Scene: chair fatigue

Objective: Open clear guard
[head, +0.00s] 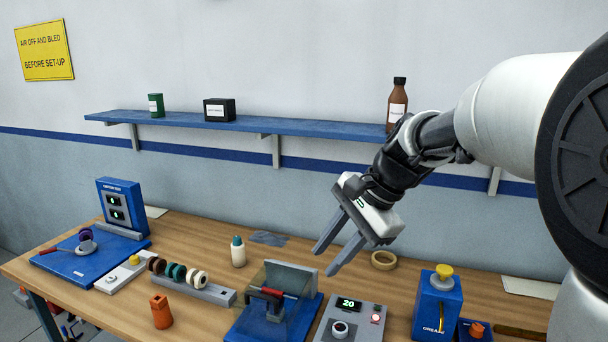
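A blue-based fixture (247,328) stands at the front middle of the bench. A see-through panel, which looks like the clear guard (250,287), stands over its left and middle part. A grey upright block (292,279) is at its back, and a black clamp with a red-ended bar (268,294) shows through or beside the panel. Whether the guard is shut or partly raised is hard to tell. My gripper (325,261) hangs above and to the right of the fixture, tilted down to the left. Its two grey fingers are apart, with nothing between them.
A grey control box (350,316) reading 20 stands right of the fixture. A blue grease unit (437,302) is further right. A tape roll (384,260) lies behind. A white bottle (238,252) and a rack of rings (190,284) are left. A blue shelf (240,124) runs along the wall.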

